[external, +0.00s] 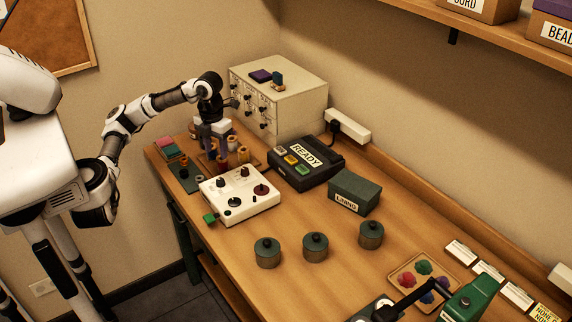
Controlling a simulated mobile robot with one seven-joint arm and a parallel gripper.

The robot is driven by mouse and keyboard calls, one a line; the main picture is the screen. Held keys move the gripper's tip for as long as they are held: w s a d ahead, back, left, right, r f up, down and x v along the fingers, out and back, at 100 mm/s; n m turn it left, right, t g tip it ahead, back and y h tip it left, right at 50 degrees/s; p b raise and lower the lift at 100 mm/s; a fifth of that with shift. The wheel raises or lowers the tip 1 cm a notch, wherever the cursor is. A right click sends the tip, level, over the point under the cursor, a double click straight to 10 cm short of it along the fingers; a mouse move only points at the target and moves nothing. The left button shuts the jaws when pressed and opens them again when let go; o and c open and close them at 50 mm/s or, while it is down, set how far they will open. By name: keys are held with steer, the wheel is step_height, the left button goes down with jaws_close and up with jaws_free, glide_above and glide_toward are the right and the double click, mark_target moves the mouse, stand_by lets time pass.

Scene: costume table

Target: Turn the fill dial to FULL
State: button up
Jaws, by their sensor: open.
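A white control box (239,203) stands near the table's left front, with several dark knobs on its top and a green piece at its left side. Its markings are too small to read, so I cannot tell which knob is the fill dial or where it points. My gripper (218,158) points down behind the control box, over a wooden tray (252,158) of upright spools. It appears open; the fingertips partly merge with the spools, and I cannot tell whether they touch any.
A black device marked READY (306,162) stands right of the control box. A drawer cabinet (300,98) is behind my gripper. A green LINING box (354,192) and three lidded dark green pots (315,247) stand farther right. Bare table (290,210) lies between them.

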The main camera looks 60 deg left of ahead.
mark_target(219, 180)
step_height(219, 180, down, 12)
steer(key=shift+r+p, duration=0.15)
steer(key=shift+p, duration=0.2)
steer(key=c, duration=1)
